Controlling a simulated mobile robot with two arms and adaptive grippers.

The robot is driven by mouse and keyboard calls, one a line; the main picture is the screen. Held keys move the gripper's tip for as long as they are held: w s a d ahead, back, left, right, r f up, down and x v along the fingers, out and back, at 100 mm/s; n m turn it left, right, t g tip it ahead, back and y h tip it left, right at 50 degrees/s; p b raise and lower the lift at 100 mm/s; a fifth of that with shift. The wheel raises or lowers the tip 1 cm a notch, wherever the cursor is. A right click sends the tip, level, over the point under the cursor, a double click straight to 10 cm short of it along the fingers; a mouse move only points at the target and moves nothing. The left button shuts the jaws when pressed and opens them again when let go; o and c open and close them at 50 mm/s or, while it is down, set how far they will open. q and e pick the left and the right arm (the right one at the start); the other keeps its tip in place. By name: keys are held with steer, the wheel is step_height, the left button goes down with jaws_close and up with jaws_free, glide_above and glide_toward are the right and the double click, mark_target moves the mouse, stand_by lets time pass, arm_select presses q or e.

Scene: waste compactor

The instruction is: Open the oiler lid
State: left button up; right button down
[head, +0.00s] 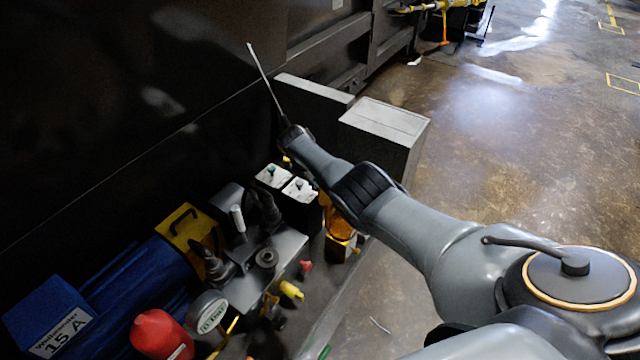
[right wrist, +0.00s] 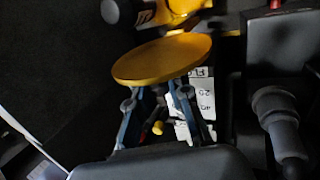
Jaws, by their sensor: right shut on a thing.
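In the right wrist view a round yellow lid (right wrist: 162,60) sits at the tips of my right gripper (right wrist: 158,88). The two fingers are shut on it, and it looks slightly tilted in that view. What lies directly under the lid is partly hidden by the fingers. In the head view my right arm reaches in from the right over the equipment, and its wrist hides the gripper and most of the lid. An amber container (head: 338,222) shows just below the forearm. My left gripper is in neither view.
Two black boxes with white tops (head: 299,190) stand close left of my forearm. A grey block with fittings and a gauge (head: 211,313), a red cap (head: 160,333) and a blue box (head: 48,315) lie nearer. Grey boxes (head: 385,120) stand behind; the floor at right is clear.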

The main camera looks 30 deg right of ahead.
steer(key=shift+w+a+r, duration=0.15)
steer(key=shift+w+r, duration=0.2)
steer(key=shift+r, duration=0.1)
steer(key=c, duration=1.5)
jaws_free()
steer(key=shift+o, duration=1.1)
steer(key=shift+s+a+r, duration=0.1)
steer(key=shift+s+a, duration=0.05)
steer(key=shift+s, duration=0.15)
steer(key=shift+r, duration=0.2)
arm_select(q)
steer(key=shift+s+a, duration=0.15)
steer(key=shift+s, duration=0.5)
arm_select(e)
steer(key=v, duration=1.1)
steer(key=shift+a+r, duration=0.25)
steer(key=shift+s, duration=0.1)
